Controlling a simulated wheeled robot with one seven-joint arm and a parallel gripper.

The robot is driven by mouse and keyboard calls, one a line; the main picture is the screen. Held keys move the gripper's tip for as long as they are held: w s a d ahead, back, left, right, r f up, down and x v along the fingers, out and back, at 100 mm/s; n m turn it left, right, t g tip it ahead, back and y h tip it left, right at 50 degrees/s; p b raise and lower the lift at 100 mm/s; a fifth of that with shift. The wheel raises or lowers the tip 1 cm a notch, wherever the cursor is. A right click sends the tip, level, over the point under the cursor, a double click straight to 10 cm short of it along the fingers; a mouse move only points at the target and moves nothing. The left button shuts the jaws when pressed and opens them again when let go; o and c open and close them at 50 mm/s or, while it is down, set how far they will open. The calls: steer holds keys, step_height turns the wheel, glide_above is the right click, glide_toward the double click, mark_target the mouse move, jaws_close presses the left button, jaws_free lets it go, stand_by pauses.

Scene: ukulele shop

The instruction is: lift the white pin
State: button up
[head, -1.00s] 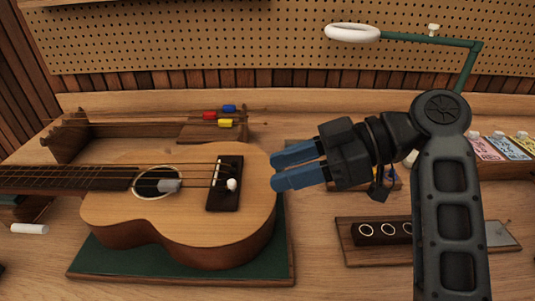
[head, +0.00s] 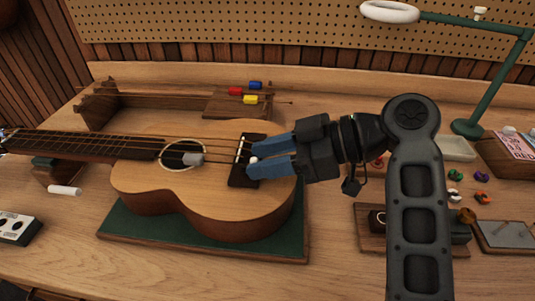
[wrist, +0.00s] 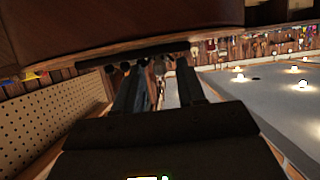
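The ukulele (head: 210,195) lies on its back on a green mat (head: 150,225), its neck to the left. The white pin (head: 254,161) is a small round white knob at the dark bridge (head: 240,180), partly hidden by my blue fingers. My gripper (head: 250,158) reaches in from the right with its fingertips at the bridge, one on each side of the pin. In the wrist view, the two dark fingers (wrist: 160,85) stand apart with a gap between them. I cannot tell whether they touch the pin.
Red, blue and yellow screwdrivers (head: 250,98) rest in a wooden holder behind the ukulele. A white cylinder (head: 64,190) lies at the left. A green lamp (head: 500,80) stands at the back right. A wooden block (head: 375,220) sits at the right.

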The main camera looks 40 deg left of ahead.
steer(key=shift+c, duration=0.5)
jaws_close()
steer(key=shift+r, duration=1.1)
steer(key=shift+o, duration=0.5)
jaws_free()
steer(key=b+v, duration=0.1)
steer(key=v, duration=0.6)
steer(key=shift+w+d, duration=0.15)
steer(key=shift+d, duration=0.15)
steer(key=shift+r, duration=0.1)
